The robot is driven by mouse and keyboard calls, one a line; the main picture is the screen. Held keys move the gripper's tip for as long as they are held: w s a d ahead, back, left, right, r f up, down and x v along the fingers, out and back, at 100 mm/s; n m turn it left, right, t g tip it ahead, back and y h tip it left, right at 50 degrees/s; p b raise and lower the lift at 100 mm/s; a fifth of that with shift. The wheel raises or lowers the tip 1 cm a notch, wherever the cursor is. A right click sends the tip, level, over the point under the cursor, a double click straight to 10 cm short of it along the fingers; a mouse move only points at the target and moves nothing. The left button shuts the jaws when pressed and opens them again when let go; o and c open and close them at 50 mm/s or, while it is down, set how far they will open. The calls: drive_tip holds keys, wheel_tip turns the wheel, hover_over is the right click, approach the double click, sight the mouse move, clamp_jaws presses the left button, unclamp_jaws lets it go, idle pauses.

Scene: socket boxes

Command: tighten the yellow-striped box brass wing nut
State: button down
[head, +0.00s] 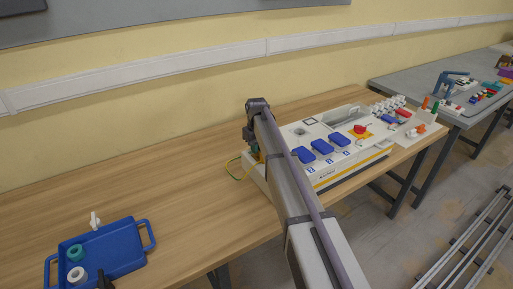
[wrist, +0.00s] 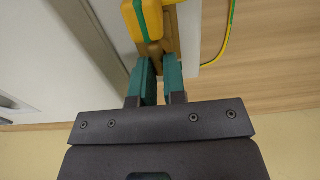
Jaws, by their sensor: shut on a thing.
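The yellow-striped box (head: 368,164) is a long white box with a yellow stripe along its lower front, on the wooden table in the head view. In the wrist view, my gripper (wrist: 158,70) has teal fingertips shut on the brass wing nut (wrist: 157,48). More brass shows behind the nut, beside a yellow part with a green stripe (wrist: 147,18). The yellow-green wire (wrist: 229,32) curves past on the right; it also shows at the box's left end in the head view (head: 234,171). In the head view my arm hides the nut and fingertips.
Blue flaps (head: 321,146) and a red switch (head: 361,129) are on the box top. A blue tray (head: 115,262) with small round parts stands at the front left of the wooden table (head: 150,190). Table between tray and box is clear.

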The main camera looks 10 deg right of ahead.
drive_tip(key=c, duration=1.5)
unclamp_jaws()
drive_tip(key=shift+o, duration=0.2)
drive_tip(key=shift+r, duration=0.1)
wheel_tip(320, 180, up, 11)
drive_tip(key=p, duration=1.1)
drive_tip(key=shift+f, duration=0.2)
drive_tip(key=s+m, duration=0.3)
drive_tip(key=s, duration=3.2)
drive_tip(key=shift+s+f+m+b, duration=0.25)
drive_tip(key=shift+m+b, duration=0.1)
drive_tip(key=shift+m, duration=0.05)
